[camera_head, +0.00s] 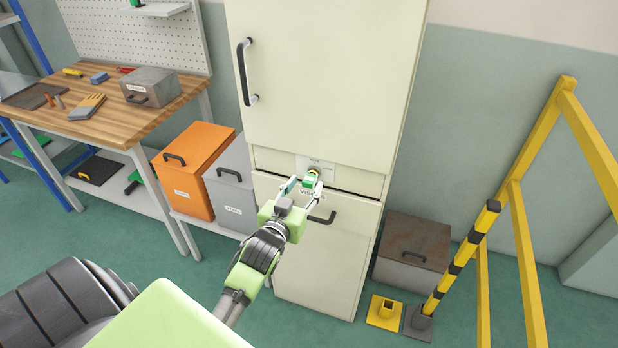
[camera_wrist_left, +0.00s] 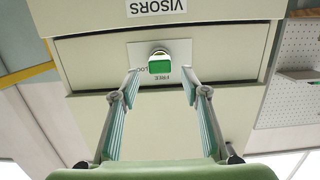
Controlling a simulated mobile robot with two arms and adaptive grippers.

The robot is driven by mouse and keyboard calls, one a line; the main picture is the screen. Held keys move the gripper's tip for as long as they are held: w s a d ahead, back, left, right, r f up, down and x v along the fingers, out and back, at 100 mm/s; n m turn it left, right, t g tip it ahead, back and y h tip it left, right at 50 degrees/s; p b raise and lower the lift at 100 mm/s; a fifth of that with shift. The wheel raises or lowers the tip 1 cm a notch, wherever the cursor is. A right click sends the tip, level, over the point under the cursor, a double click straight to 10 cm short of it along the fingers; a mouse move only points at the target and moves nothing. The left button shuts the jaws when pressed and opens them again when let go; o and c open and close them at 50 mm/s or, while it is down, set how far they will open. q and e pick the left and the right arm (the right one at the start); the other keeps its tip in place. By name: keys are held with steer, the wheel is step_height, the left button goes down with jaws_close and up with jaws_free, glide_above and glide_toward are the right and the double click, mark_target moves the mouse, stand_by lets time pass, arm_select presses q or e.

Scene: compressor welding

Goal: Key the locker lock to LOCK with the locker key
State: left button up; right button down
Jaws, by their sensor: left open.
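The locker (camera_head: 320,90) is a tall cream cabinet with a dark handle on its upper door and another on its lower door. The locker lock sits on a pale plate (camera_head: 326,167) between the doors; the plate also shows in the left wrist view (camera_wrist_left: 188,50). The locker key (camera_head: 310,178) has a green head and sits at the lock; in the left wrist view the green head (camera_wrist_left: 159,66) hides most of the lock. My left gripper (camera_head: 304,192) is open, with its fingers (camera_wrist_left: 158,80) on either side of the key head, apart from it. My right gripper is not in view.
A workbench (camera_head: 150,112) with tools and a grey box stands at the left. An orange bin (camera_head: 195,170) and a grey bin (camera_head: 232,185) stand beside the locker. A brown box (camera_head: 412,250), a striped post (camera_head: 460,260) and a yellow rail (camera_head: 520,235) are at the right.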

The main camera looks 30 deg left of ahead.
mark_target(309, 179)
arm_select(q)
steer(key=x, duration=0.2)
steer(key=shift+w+a, duration=0.15)
steer(key=shift+w, duration=0.2)
steer(key=shift+w+a+f, duration=0.15)
steer(key=shift+w, duration=0.5)
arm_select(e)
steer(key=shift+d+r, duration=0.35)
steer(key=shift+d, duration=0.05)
arm_select(q)
steer(key=c, duration=1.2)
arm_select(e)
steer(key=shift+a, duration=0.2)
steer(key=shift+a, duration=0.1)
